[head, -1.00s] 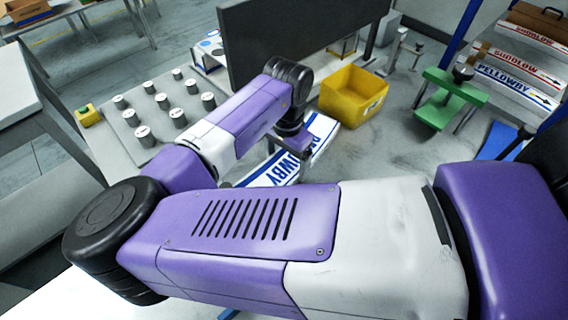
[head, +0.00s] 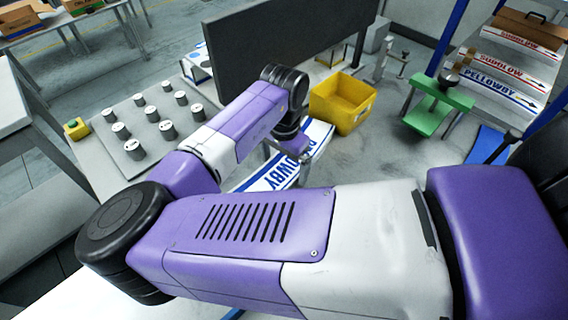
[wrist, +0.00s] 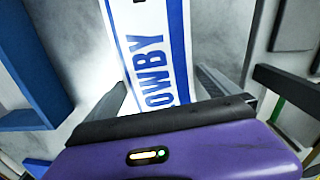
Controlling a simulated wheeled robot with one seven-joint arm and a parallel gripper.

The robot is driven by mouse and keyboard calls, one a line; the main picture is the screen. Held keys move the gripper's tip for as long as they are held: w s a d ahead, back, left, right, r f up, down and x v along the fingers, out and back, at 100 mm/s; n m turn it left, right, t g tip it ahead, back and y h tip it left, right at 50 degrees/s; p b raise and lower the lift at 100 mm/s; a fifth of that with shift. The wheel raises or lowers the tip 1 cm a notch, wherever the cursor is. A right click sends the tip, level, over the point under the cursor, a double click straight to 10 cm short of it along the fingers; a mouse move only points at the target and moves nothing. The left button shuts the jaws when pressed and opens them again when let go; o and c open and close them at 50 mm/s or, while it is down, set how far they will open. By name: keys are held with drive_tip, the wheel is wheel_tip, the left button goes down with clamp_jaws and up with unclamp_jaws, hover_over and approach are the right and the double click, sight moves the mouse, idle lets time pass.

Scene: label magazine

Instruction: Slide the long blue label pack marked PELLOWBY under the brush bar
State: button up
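The long white label pack (head: 318,134) with blue PELLOWBY lettering lies under my forearm in the head view. Its far end points toward the yellow bin, and my arm covers its middle. My gripper (wrist: 160,78) is across the pack in the wrist view, one finger at each long edge. The fingertips appear to touch the edges, so it looks shut on the pack (wrist: 152,45). Whether the pack is raised off the surface is unclear. A long dark upright panel (head: 300,45) stands beyond my wrist; I cannot tell whether it is the brush bar.
A yellow bin (head: 343,103) stands just beyond the pack. Several grey cylinders (head: 168,130) stand on a plate at left. A rack at right holds other packs, including one marked PELLOWBY (head: 500,88).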

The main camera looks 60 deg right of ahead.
sight(285, 166)
drive_tip(key=shift+r, duration=0.1)
wheel_tip(285, 166, up, 8)
drive_tip(key=shift+f+b, duration=0.2)
drive_tip(key=shift+b, duration=0.2)
idle(0.5)
